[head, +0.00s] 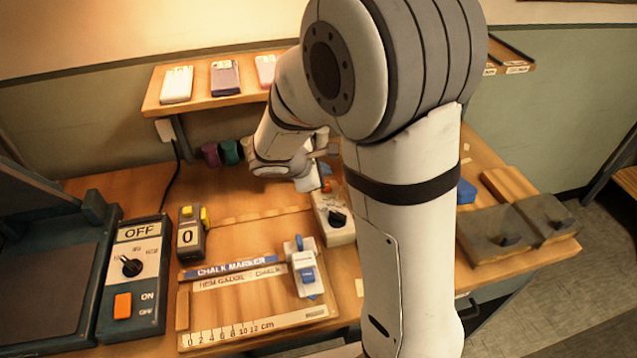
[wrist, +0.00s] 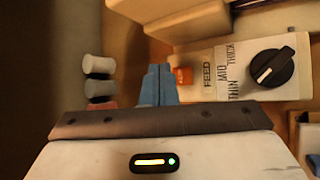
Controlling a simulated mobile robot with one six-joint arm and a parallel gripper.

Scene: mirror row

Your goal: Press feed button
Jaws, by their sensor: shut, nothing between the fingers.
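The feed button (wrist: 183,76) is a small orange square on a pale panel (wrist: 222,82), beside the printed word FEED. A black knob (wrist: 272,68) sits to its right, past the words THIN, MID and THICK. My gripper (wrist: 158,84) has blue fingertips, shut together and empty. In the wrist view the fingertips are just left of the button; I cannot tell if they touch it. In the head view the panel with its knob (head: 337,217) is partly hidden by my arm, and my gripper (head: 325,171) is behind it, near its far end.
At the left is a control box (head: 133,270) with a knob and an orange ON/OFF button (head: 122,306). A counter reading 0 (head: 190,237) and a ruler board (head: 250,326) stand nearby. Several cylinders (wrist: 98,66) are left of my fingertips. A shelf (head: 150,103) runs behind.

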